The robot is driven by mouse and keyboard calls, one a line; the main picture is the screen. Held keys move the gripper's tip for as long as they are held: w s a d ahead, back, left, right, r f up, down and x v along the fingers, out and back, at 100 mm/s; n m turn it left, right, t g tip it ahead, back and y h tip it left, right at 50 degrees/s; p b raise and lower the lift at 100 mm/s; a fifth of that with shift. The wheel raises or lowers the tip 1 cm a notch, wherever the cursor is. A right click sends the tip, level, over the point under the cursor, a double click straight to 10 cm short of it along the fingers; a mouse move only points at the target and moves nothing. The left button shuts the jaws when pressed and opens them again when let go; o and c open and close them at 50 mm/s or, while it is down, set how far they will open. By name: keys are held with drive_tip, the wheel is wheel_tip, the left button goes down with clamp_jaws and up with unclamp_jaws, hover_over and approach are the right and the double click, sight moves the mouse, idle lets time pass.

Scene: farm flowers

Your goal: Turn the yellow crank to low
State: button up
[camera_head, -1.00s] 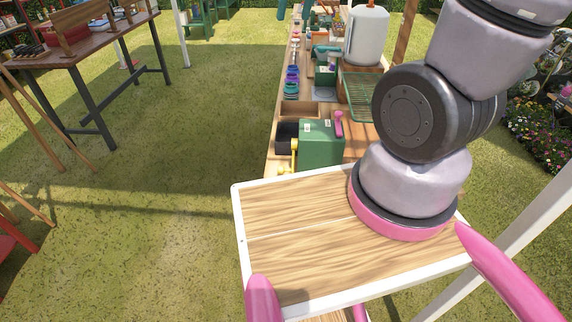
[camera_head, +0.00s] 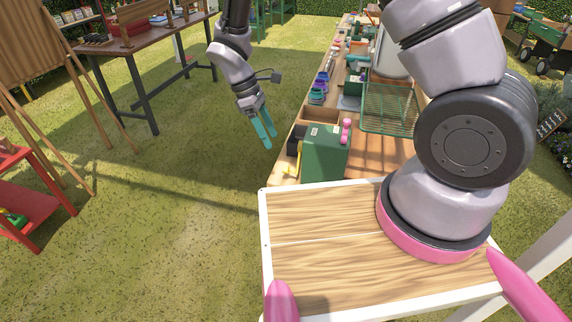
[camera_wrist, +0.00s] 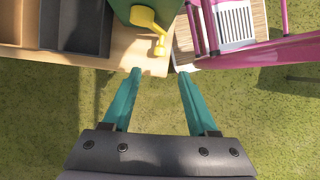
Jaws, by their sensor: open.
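The yellow crank (camera_head: 298,150) is on the left side of the green box (camera_head: 326,152), partly hidden in the head view. In the wrist view the crank (camera_wrist: 146,18) shows clearly at the top centre, with its knob toward my fingertips. My gripper (camera_head: 267,134) has teal fingers, points downward and hangs left of the box, off the bench edge in the head view. In the wrist view my gripper (camera_wrist: 159,72) is open and empty, with its fingertips apart from the crank. Which setting the crank points to cannot be told.
A pink handle (camera_head: 346,132) is on the green box. The wooden bench (camera_head: 384,152) carries a green wire rack (camera_head: 389,108) and several small items behind. A dark bin (camera_wrist: 82,25) lies left of the box in the wrist view. Open grass lies left of the bench.

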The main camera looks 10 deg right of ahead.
drive_tip(key=x, duration=1)
drive_tip(key=shift+f, duration=0.2)
clamp_jaws()
idle(1.1)
